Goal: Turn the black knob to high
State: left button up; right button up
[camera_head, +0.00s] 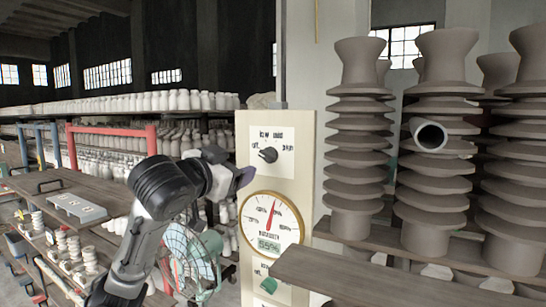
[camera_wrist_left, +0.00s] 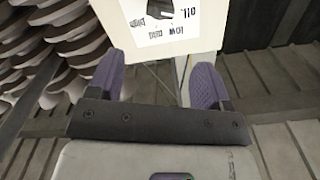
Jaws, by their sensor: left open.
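The black knob (camera_head: 268,155) sits on a white label plate near the top of a cream panel (camera_head: 305,165). Printed around it are off at left, low and med above, and a word at right that looks like high. Its pointer seems to be on the left side, towards off, but it is small. My left gripper (camera_head: 243,178) is just left of and below the knob, apart from it. In the left wrist view my left gripper (camera_wrist_left: 155,82) is open and empty, with purple pads. There the black knob (camera_wrist_left: 165,5) is cut by the top edge. My right gripper is not visible.
A round gauge (camera_head: 271,226) with a digital readout is below the knob, and a green knob (camera_head: 269,285) is lower. A wooden plank (camera_head: 370,280) juts out at lower right, before stacked clay insulators (camera_head: 435,150). A green fan (camera_head: 190,260) stands beneath my left arm.

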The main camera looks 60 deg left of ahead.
aim_at(266, 155)
pick_arm(q)
jog(key=p+x, duration=0.2)
jog(key=x, duration=1.1)
jog(key=shift+p, duration=0.3)
jog(key=shift+c, duration=0.3)
